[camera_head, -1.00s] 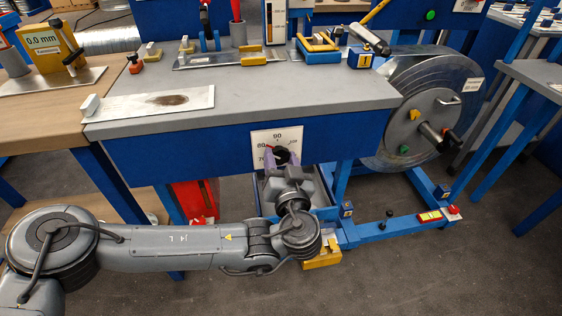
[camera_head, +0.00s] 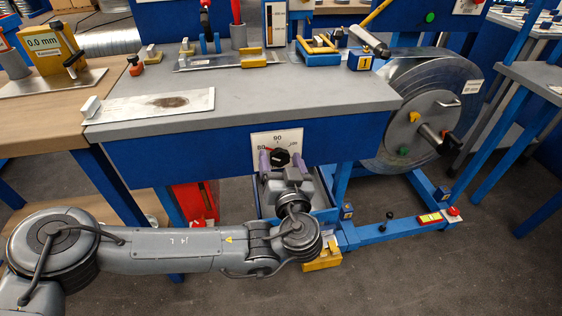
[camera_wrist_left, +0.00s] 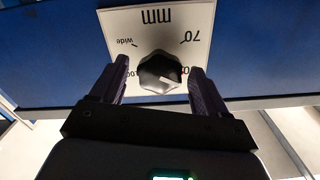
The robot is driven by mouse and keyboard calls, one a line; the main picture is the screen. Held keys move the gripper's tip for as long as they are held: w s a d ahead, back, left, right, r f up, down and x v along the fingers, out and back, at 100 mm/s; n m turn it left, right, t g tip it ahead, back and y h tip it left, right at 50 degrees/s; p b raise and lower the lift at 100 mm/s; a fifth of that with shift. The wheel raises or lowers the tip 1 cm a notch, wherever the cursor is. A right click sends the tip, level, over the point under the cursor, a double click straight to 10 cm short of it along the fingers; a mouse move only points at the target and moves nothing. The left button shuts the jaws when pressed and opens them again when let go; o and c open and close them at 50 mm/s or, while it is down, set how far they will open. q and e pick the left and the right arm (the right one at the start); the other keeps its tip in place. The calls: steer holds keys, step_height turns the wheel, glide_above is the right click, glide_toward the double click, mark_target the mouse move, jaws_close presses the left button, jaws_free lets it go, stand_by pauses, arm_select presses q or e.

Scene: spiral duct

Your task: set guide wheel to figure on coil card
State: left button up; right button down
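The guide wheel is a black lobed knob (camera_head: 280,157) on a white dial plate (camera_head: 290,139) marked in mm, on the blue front of the bench. The plate shows 80, 90 and, in the wrist view, 70 and "wide". A red mark shows at the knob's upper left. My left gripper (camera_head: 282,162) is open in front of the dial. In the left wrist view its two dark purple fingers stand on either side of the knob (camera_wrist_left: 160,72), with gaps visible. The coil card (camera_head: 473,86) is a small white label on the metal coil; its figure is too small to read. My right gripper is not in view.
The bench top (camera_head: 320,100) above the dial holds a stained metal plate (camera_head: 160,103) and several tools. The steel coil (camera_head: 430,75) stands to the right. A blue frame (camera_head: 390,232) and a yellow block (camera_head: 322,258) are low on the floor near my left arm.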

arm_select(q)
steer(key=shift+s+d+r, duration=0.1)
steer(key=shift+s+d, duration=0.05)
steer(key=shift+s, duration=0.3)
steer(key=s+d+p, duration=0.1)
steer(key=s+p, duration=0.2)
steer(key=s, duration=0.6)
steer(key=shift+s+d, duration=0.3)
steer(key=shift+s, duration=0.05)
